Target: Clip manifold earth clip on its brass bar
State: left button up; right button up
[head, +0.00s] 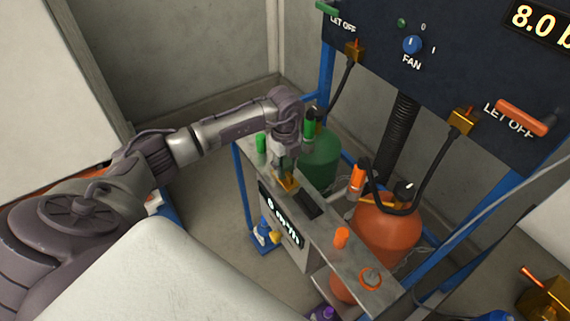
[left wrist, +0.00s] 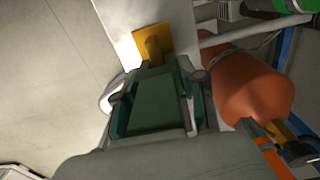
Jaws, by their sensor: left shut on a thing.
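My left gripper (head: 284,158) is over the far-left part of the metal shelf, shut on a dark green block that looks like the earth clip. In the left wrist view this clip (left wrist: 155,105) fills the space between the fingers. A brass piece (head: 288,183), a flat plate with a short post, sits on the shelf just below the gripper. In the left wrist view the brass bar (left wrist: 153,43) lies straight beyond the clip's tip. The clip's front end meets or overlaps the post; I cannot tell whether it grips it. My right gripper is not in view.
An orange cylinder (head: 388,228) and a green cylinder (head: 321,163) stand behind the shelf. Black hoses hang from the dark panel (head: 450,75). A dark slot lies right of the brass piece.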

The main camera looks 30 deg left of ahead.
pick_arm(q)
jog(key=shift+f, duration=0.25)
jog(key=o, duration=1.3)
jog(key=shift+c, duration=0.2)
notch_tip(320, 180, up, 12)
